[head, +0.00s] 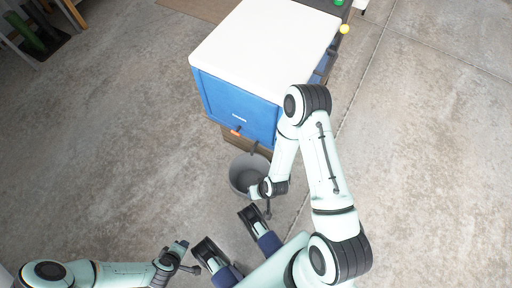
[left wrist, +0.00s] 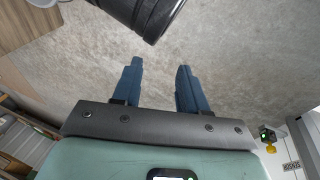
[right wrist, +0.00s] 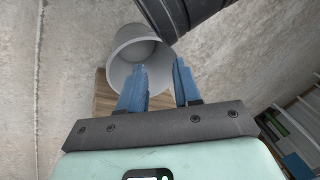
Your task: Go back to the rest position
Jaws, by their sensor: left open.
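My left gripper (left wrist: 160,65) is open and empty, with bare concrete floor between and beyond its two blue fingers. In the head view the left arm comes in low at the lower left.
A blue cooler with a white lid (head: 265,45) stands on a wooden base (head: 237,140) just behind the bucket, close to my right elbow. Concrete floor (head: 110,140) is clear at left and right.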

